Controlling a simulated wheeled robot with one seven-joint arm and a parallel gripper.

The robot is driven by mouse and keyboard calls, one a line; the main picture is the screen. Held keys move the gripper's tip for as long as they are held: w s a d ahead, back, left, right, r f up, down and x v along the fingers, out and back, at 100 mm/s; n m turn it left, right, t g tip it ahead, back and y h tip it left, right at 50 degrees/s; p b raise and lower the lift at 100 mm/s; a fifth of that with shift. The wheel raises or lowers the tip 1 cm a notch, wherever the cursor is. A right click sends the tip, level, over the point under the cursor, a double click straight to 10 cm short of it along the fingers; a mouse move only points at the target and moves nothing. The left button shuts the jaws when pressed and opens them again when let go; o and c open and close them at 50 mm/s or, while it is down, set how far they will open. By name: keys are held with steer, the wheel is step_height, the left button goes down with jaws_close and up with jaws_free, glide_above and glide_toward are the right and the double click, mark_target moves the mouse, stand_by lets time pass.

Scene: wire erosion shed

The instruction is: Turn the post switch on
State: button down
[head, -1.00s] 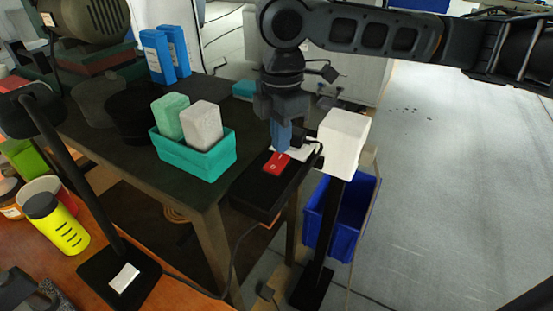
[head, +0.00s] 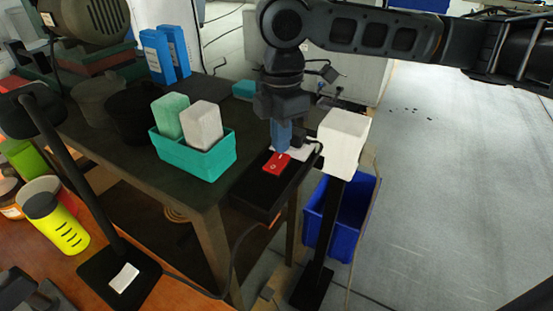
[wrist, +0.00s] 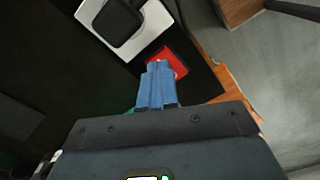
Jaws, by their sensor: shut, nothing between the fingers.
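A red switch (head: 274,164) with small pale markings sits on a black slab at the right edge of the dark table. It also shows in the wrist view (wrist: 176,62), partly hidden by my fingers. My gripper (head: 283,149) points down with its blue fingers shut and empty. In the wrist view the fingertips (wrist: 158,66) overlap the near edge of the red switch. I cannot tell whether they touch it or which way the switch is set. A white block-shaped lamp head (head: 343,143) tops a black post (head: 322,245) to the right.
A white socket plate (wrist: 152,22) with a black plug sits beside the switch. A teal tray (head: 195,158) with two blocks stands left on the dark table. A blue bin (head: 346,225) is on the floor behind the post.

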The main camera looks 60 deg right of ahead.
mark_target(281, 156)
steer(key=shift+f+b, duration=0.6)
steer(key=shift+f, duration=0.3)
stand_by(0.5)
steer(key=shift+r+p, duration=3.15)
steer(key=shift+r, duration=0.4)
